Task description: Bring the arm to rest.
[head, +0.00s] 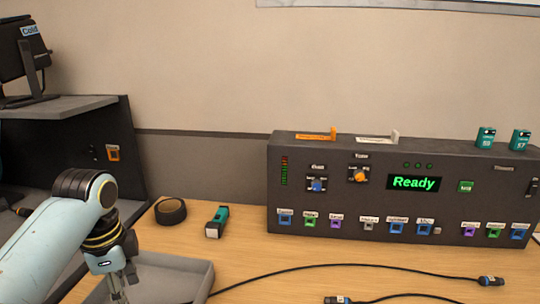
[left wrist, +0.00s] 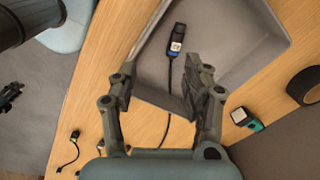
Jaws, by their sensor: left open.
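My left arm comes in from the left in the head view, its gripper (head: 120,286) pointing down at the grey tray near the front edge of the picture. In the left wrist view the left gripper (left wrist: 158,88) has its two fingers spread apart with nothing between them. Beyond the fingers lies the grey tray (left wrist: 262,52), with a black and blue cable plug (left wrist: 175,45) in it. The plug's cable runs back between the fingers. The tray's rim also shows in the head view (head: 200,284), partly hidden by my arm.
A dark fader console (head: 400,160) reading "Ready" stands at the back right. A black tape roll (head: 171,211) and a teal-black device (head: 217,222) lie behind the tray. Loose cable plugs (head: 490,281) lie at the front right. A dark shelf unit (head: 60,150) stands at left.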

